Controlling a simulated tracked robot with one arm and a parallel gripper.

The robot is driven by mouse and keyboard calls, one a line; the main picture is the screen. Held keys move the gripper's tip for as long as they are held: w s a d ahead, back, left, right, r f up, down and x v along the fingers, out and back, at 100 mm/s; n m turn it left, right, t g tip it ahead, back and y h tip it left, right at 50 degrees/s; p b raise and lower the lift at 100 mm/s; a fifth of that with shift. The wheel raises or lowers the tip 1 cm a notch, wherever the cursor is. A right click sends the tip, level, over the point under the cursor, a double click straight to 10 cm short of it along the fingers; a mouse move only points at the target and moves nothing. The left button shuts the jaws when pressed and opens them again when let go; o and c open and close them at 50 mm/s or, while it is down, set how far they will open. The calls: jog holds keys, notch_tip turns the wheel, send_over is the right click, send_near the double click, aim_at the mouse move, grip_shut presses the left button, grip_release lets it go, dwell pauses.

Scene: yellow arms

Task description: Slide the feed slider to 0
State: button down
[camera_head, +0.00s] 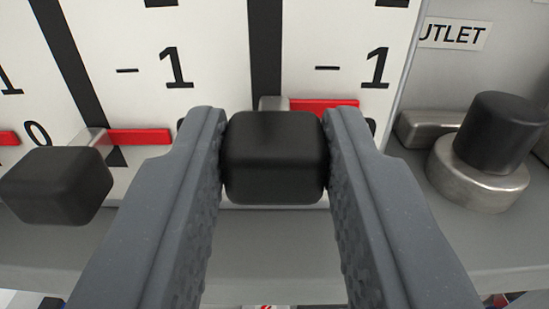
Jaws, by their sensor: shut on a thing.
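A black slider knob (274,157) is at the middle of the view, low on a black vertical slot (265,50) in a white scale panel. My gripper (274,155) has one grey finger on each side of the knob and is shut on it. A red pointer (325,105) extends right from the knob's metal stem, below the "1" mark (376,67). The scale figure at the pointer's level is mostly hidden by the right finger. I cannot read a "feed" label on this slider.
A second black slider knob (57,185) with a red pointer (139,136) is at the left, by a "0" mark. A black-topped metal knob (500,132) stands at the right, below an "OUTLET" label (455,33). A grey ledge (275,250) runs below the panel.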

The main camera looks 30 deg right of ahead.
jog(key=shift+w+f+b, duration=0.1)
jog(key=shift+f+b, duration=0.4)
jog(key=shift+f, duration=0.55)
jog(key=c, duration=1.1)
grip_release()
jog(key=shift+r, duration=0.1)
jog(key=shift+s, duration=0.2)
jog(key=b+v, duration=0.3)
jog(key=v, duration=1)
jog(key=shift+s+a, duration=0.2)
jog(key=shift+a, duration=0.05)
